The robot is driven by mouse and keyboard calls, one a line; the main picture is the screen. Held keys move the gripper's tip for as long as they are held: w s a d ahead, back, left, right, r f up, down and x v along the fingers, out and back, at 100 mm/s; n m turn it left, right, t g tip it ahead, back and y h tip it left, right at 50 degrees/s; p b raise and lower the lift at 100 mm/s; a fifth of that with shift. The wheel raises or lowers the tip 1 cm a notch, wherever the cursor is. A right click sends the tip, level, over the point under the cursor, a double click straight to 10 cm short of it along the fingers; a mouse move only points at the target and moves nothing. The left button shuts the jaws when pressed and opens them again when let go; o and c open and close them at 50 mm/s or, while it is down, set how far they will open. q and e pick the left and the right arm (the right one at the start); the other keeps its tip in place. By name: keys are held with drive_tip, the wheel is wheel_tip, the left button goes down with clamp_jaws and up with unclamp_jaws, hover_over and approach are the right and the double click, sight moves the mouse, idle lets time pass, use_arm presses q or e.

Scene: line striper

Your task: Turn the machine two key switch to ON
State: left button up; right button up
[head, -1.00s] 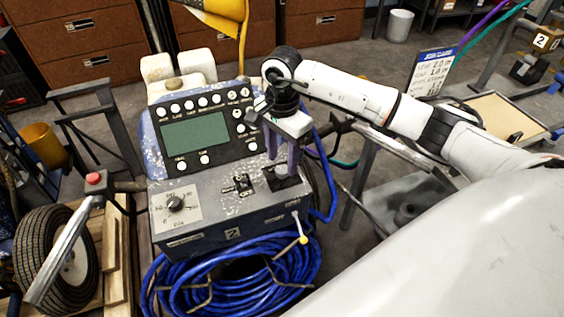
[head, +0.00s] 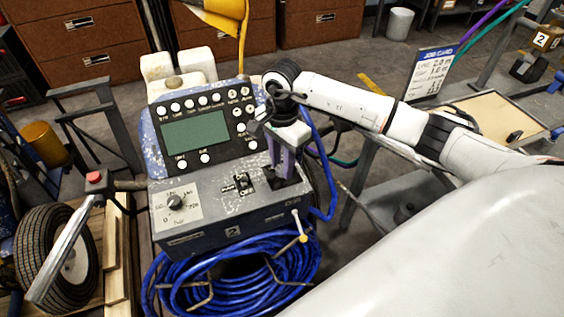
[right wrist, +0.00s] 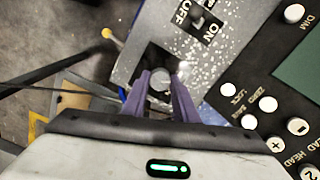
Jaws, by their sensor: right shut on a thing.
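The machine marked 2 (head: 190,222) stands in the middle of the head view, with a sloped grey top and a dark display panel (head: 195,135) behind it. My right gripper (head: 284,176) points down at the right end of the sloped top. In the right wrist view its two purple fingers (right wrist: 160,92) are shut on a small grey round piece, which looks like the key switch (right wrist: 160,77). The fingers hide much of it, so its turn position cannot be told. A black toggle with OFF and ON lettering (right wrist: 198,22) sits beside it. My left gripper is out of view.
A dial (head: 175,202) sits at the left of the sloped top. A yellow-tipped lever (head: 302,238) sticks out at the front right. Blue hose (head: 235,285) is coiled below. A job card (head: 431,72) stands at the back right.

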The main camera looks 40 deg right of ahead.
sight(282, 168)
drive_tip(key=shift+m, duration=0.3)
drive_tip(key=m+b, duration=0.1)
drive_tip(key=m, duration=0.3)
drive_tip(key=shift+m, duration=0.3)
drive_tip(key=m, duration=0.6)
drive_tip(key=shift+m, duration=0.4)
drive_tip(key=o, duration=1.1)
drive_tip(key=shift+c, duration=0.2)
drive_tip(key=shift+r, duration=0.15)
wheel_tip(282, 168, up, 10)
drive_tip(key=b, duration=0.1)
